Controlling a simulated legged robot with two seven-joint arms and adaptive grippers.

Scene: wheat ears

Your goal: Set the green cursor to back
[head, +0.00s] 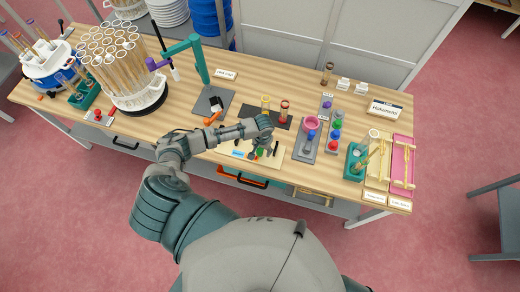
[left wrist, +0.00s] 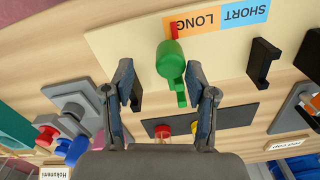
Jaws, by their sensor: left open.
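The green cursor (left wrist: 170,62) sits on a cream board (left wrist: 125,45) in the left wrist view, beside a red pointer (left wrist: 173,31) and the orange LONG (left wrist: 195,23) and blue SHORT (left wrist: 245,12) labels. In the head view the cursor (head: 260,152) is a small green spot, partly hidden by my gripper. My left gripper (left wrist: 160,82) is open, its fingers on either side of the cursor's lower part, with gaps on both sides. It also shows in the head view (head: 266,143), over the board. My right gripper is not in view.
Black brackets (left wrist: 263,62) stand on the board. A dark mat with red and yellow-topped tubes (head: 284,112) lies behind. A grey stand with a pink ring (head: 312,123) is to the right, and a teal stand (head: 202,65) behind left. A large tube rack (head: 110,60) fills the left.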

